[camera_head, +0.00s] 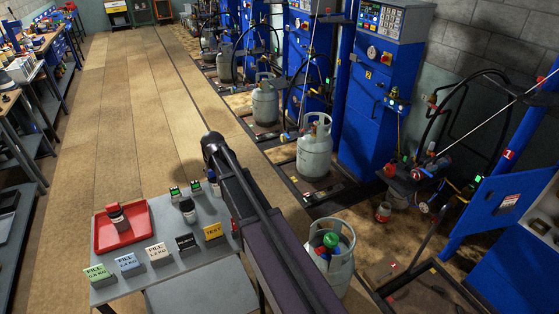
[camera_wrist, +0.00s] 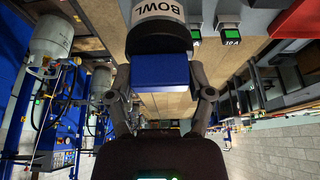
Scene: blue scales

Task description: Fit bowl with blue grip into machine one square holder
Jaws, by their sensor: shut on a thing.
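In the wrist view my gripper (camera_wrist: 166,94) is shut on the blue grip (camera_wrist: 161,74) of a bowl. The bowl (camera_wrist: 166,9) is pale with the word BOWL on it and is cut off by the top edge. In the head view my arm hides most of the gripper and the held bowl. Machine one (camera_head: 515,205), blue with a red 1 sign (camera_head: 508,154), stands at the right, well apart from my gripper. I cannot make out its square holder.
A grey table (camera_head: 205,245) bears a red tray (camera_head: 123,225), a small dark-topped object (camera_head: 188,210), two green-topped blocks and several labelled blocks. Gas cylinders (camera_head: 314,150) line the machines. A cylinder (camera_head: 331,255) stands right of my arm. The floor aisle (camera_head: 130,110) is clear.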

